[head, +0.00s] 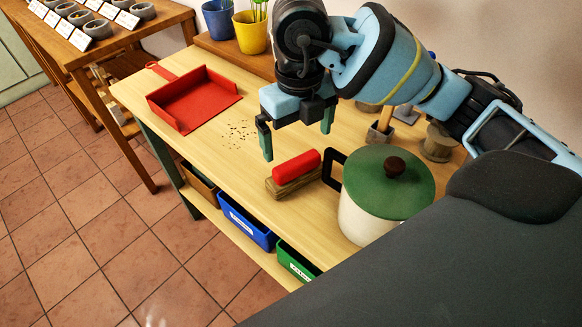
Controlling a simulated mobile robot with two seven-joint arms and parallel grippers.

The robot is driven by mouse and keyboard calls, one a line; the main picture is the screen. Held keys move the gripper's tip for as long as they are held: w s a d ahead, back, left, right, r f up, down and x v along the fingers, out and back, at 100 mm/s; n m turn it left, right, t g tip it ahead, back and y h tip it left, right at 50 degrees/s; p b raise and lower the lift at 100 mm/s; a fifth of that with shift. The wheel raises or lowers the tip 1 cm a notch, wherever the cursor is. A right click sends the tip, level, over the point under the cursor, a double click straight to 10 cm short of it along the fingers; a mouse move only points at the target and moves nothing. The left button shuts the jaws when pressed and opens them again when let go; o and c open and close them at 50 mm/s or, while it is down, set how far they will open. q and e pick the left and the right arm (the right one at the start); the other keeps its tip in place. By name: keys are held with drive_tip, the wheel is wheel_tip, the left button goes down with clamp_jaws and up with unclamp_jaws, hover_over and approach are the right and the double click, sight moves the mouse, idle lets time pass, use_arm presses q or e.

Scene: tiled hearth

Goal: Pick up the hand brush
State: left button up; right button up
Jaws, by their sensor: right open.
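The hand brush (296,167) looks like a red rounded grip on a brown block. It lies near the front edge of the wooden table (240,185), left of a pot. My right gripper (297,132) is open and empty, with its two dark green fingers pointing down. It hangs above and slightly behind the brush, apart from it. The whole red top of the brush shows. My left gripper is not in view.
A cream pot (362,222) with a green lid (388,182) and black handle stands close right of the brush. A red dustpan (195,98) lies at the table's left end, with dark crumbs (238,132) beside it. Blue (247,222) and green (297,262) bins sit below.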

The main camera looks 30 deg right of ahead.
sight(297, 161)
drive_tip(key=shift+f, duration=1.25)
drive_tip(key=shift+w+f+b, duration=0.1)
drive_tip(key=shift+f+b, duration=0.25)
drive_tip(key=shift+f, duration=2.3)
drive_tip(key=c, duration=0.7)
drive_tip(key=shift+o, duration=0.2)
drive_tip(key=shift+r, duration=0.1)
